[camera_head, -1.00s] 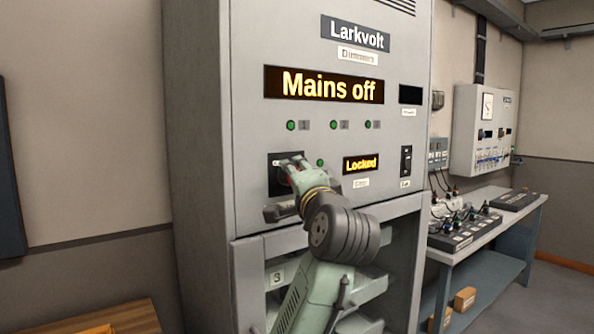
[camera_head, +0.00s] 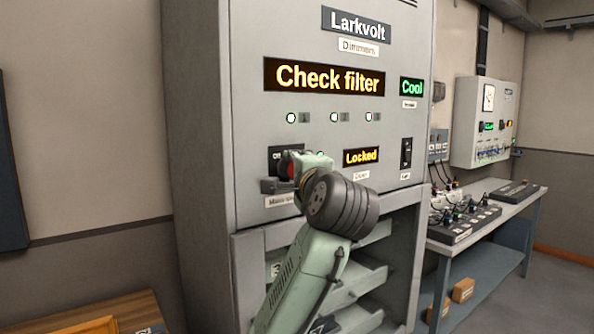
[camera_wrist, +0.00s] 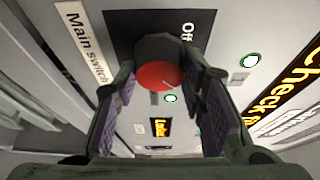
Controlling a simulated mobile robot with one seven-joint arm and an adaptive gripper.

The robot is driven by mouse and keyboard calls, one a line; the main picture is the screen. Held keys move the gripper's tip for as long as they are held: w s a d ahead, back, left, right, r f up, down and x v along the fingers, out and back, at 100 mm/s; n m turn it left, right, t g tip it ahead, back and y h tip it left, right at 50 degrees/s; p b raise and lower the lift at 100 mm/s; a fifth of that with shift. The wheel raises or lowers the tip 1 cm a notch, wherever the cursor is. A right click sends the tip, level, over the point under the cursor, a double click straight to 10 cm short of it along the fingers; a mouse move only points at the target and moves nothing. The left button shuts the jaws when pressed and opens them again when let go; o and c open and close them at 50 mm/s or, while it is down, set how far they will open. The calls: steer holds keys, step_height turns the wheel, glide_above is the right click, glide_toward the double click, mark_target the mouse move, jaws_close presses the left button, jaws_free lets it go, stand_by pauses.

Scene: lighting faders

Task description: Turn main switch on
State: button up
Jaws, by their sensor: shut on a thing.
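The main switch is a red round knob (camera_wrist: 160,75) on a dark plate (camera_wrist: 120,25) marked "Off", with a "Main switch" label (camera_wrist: 82,42) beside it in the wrist view. In the head view the red knob (camera_head: 287,170) is partly hidden by my gripper (camera_head: 290,172). My gripper (camera_wrist: 165,90) has one finger on each side of the knob and is shut on it. The cabinet's large display (camera_head: 325,77) reads "Check filter", and the small display (camera_head: 411,87) reads "Cool" in green. The indicator lamps (camera_head: 334,117) glow bright.
A "Locked" display (camera_head: 361,156) and a black rocker switch (camera_head: 406,153) sit right of the knob. Open shelves (camera_head: 360,283) lie below the panel. A bench (camera_head: 515,215) with control desks and a wall box (camera_head: 480,125) stand at the right.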

steer(key=o, duration=1.1)
steer(key=v, duration=0.7)
steer(key=shift+s+d, duration=0.1)
steer(key=shift+s, duration=0.15)
